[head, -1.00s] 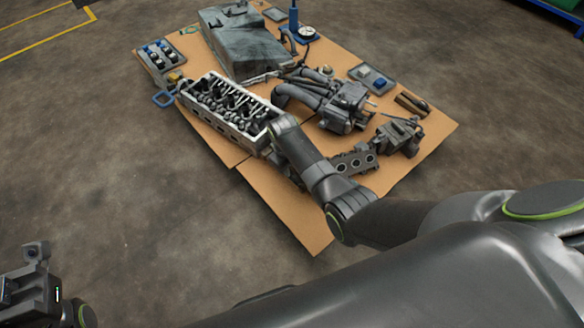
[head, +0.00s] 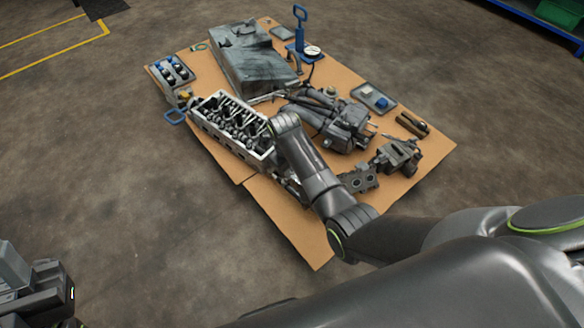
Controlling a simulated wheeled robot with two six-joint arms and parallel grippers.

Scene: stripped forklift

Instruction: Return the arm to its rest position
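My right arm (head: 311,172) comes in from the right. Its elbow is above the near edge of the cardboard and its wrist (head: 286,124) is beside the right end of the cylinder head (head: 215,140). The forearm hides most of my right gripper, and its fingers and anything in them cannot be made out. My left gripper (head: 32,288) is partly in view at the lower left corner, cut off by the picture edge, over bare floor. Its fingers are not clear, and I see no object surely held in it.
Cardboard (head: 302,232) lies under the parts. A grey tank-like block (head: 252,60), a dark engine unit (head: 335,118), a small machined part (head: 400,155), a ported plate (head: 360,179) and small trays (head: 373,97) are on it. The concrete floor (head: 130,220) at left is clear.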

